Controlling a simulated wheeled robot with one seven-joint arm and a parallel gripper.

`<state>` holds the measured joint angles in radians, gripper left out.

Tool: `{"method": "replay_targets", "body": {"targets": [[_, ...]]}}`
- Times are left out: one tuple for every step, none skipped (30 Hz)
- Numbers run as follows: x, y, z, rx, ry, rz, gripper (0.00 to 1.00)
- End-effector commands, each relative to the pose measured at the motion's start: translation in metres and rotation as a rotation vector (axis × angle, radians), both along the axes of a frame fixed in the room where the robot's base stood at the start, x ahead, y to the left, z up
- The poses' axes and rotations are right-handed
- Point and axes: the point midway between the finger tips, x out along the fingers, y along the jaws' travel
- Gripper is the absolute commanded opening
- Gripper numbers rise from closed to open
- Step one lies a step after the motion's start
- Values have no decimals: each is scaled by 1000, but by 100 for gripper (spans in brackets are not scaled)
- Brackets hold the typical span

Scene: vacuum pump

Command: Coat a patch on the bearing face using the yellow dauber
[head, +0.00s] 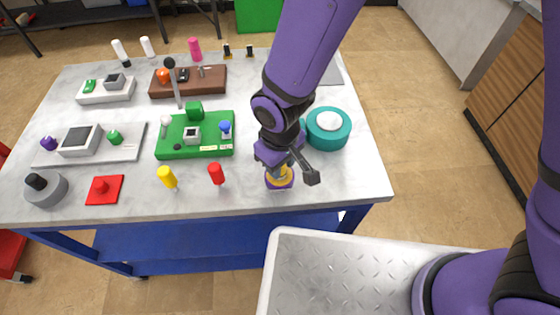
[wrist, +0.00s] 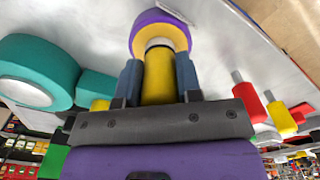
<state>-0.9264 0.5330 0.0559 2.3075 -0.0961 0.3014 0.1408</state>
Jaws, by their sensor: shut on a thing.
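My gripper (wrist: 158,82) is shut on a yellow cylinder (wrist: 158,75), which looks like the yellow dauber. It points down at the table's front right, and its pale collar shows just past the fingers. Directly beyond its tip is a round purple piece (wrist: 161,18) with a yellow face, also in the head view (head: 279,184). The tip seems to meet this face; I cannot tell whether it touches or if a patch is coated. Which part is the bearing face is not clear. A teal round part (head: 328,142) with a white centre stands just right of my gripper.
A yellow-handled piece (head: 167,177) and a red-handled one (head: 216,173) stand left of my gripper. A green block fixture (head: 170,153) lies behind them. A red square plate (head: 113,195) and grey round part (head: 50,192) are front left. The front right corner is clear.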

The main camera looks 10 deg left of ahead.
Motion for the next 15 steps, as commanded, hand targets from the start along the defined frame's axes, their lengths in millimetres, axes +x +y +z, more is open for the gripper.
{"method": "replay_targets", "body": {"targets": [[-1, -1, -1, -2, 2, 0, 9], [-1, -1, -1, -2, 2, 0, 9], [-1, -1, 0, -2, 2, 0, 9], [-1, -1, 1, -2, 2, 0, 9], [-1, -1, 2, -2, 1, 0, 9], [0, 0, 5, -1, 1, 0, 9], [0, 0, 7, -1, 1, 0, 9], [0, 0, 10, -1, 1, 0, 9], [0, 0, 12, -1, 1, 0, 9], [0, 0, 14, -1, 1, 0, 9], [0, 0, 16, 0, 0, -1, 9], [0, 0, 19, 0, 0, -1, 9], [0, 0, 22, 0, 0, -1, 9], [0, 0, 24, 0, 0, -1, 9], [0, 0, 26, 0, 0, -1, 9]]}}
